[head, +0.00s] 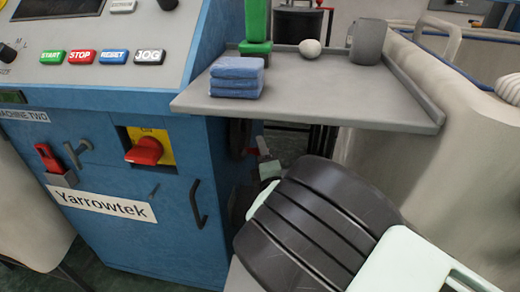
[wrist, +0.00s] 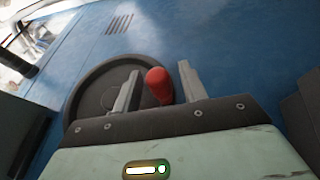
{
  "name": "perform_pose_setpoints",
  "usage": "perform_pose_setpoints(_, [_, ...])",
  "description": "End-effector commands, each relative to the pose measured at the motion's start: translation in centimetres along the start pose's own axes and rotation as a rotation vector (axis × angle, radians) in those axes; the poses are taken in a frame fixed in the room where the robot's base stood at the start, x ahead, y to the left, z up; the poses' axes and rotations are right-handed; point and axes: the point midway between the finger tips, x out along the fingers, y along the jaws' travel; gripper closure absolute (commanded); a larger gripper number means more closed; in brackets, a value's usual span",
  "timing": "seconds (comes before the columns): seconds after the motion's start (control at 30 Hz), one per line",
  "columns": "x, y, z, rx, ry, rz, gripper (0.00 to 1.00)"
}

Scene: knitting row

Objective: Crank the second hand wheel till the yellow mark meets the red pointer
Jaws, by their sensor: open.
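In the wrist view, a dark grey hand wheel (wrist: 98,88) with a raised rim is on a blue machine panel. A red rounded crank knob (wrist: 158,84) stands out from it. My gripper (wrist: 159,90) is open, with one finger on each side of the knob. My gripper's body hides the lower part of the wheel. I see no yellow mark or red pointer on the wheel.
The blue cabinet (head: 180,235) labelled machine two carries a red switch (head: 145,151) and a black handle (head: 198,204). A beige bin (head: 440,165) stands right.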

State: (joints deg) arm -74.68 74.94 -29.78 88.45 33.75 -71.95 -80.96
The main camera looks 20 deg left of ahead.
Motion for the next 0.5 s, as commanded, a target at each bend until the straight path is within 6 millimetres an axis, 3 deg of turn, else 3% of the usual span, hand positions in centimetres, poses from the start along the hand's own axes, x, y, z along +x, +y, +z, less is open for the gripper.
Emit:
perform_pose_setpoints(0.2, [1.8, -0.1, 0.0, 0.000, -0.001, 0.000, 0.58])
perform_pose_setpoints(0.5, [2.0, 0.0, 0.0, 0.000, 0.000, -0.001, 0.58])
